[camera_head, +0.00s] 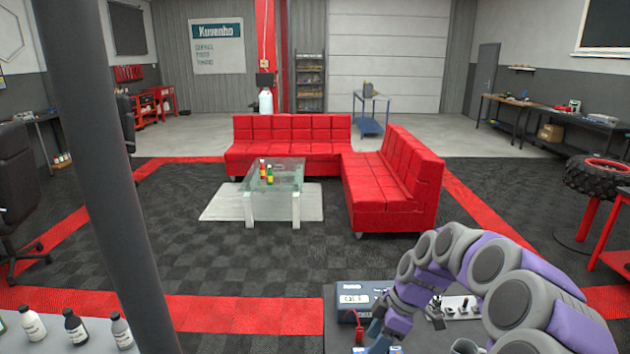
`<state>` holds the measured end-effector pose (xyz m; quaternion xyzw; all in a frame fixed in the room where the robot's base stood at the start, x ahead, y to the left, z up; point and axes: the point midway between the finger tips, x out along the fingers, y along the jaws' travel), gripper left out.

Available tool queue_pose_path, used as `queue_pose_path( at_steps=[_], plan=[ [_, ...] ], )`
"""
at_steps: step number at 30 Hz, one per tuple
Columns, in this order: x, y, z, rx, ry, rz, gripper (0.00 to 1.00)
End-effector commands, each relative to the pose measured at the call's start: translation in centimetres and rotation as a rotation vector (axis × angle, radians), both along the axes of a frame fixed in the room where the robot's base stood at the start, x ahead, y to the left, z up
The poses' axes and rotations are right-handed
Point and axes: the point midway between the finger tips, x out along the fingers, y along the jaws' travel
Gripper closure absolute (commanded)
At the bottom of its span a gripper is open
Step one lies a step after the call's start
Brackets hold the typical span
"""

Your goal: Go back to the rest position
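My arm, grey and purple, reaches in from the lower right and bends down over a dark bench (385,283). My gripper (376,330) is low in the picture, at the arm's left end. It is small and partly covered by the arm's own links, so I cannot tell whether it is open or shut. A dark device with a lit display (354,299) stands on the bench just left of and behind my gripper. I see nothing clearly held.
A thick dark post (105,150) crosses the left side. Several small bottles (75,325) stand at the lower left. A red sofa (385,185) and a glass table (273,178) stand farther back. Open checkered floor (240,260) lies between. A tire (603,175) is at right.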

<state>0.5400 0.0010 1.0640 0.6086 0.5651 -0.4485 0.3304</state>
Motion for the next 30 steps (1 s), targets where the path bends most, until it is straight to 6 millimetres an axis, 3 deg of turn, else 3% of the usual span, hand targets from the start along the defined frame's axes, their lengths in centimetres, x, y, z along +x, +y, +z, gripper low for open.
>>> queue_pose_path(
  at_steps=[6,15,24,30],
  plan=[
    [-6.1,3.0,4.1,-0.048,0.086,-0.141,0.46],
    [-16.4,4.4,7.1,-0.188,0.216,-0.447,0.46],
    [-27.2,2.8,6.8,-0.354,0.314,-0.866,0.46],
    [-33.2,1.0,5.7,-0.436,0.356,-1.163,0.46]
  ],
)
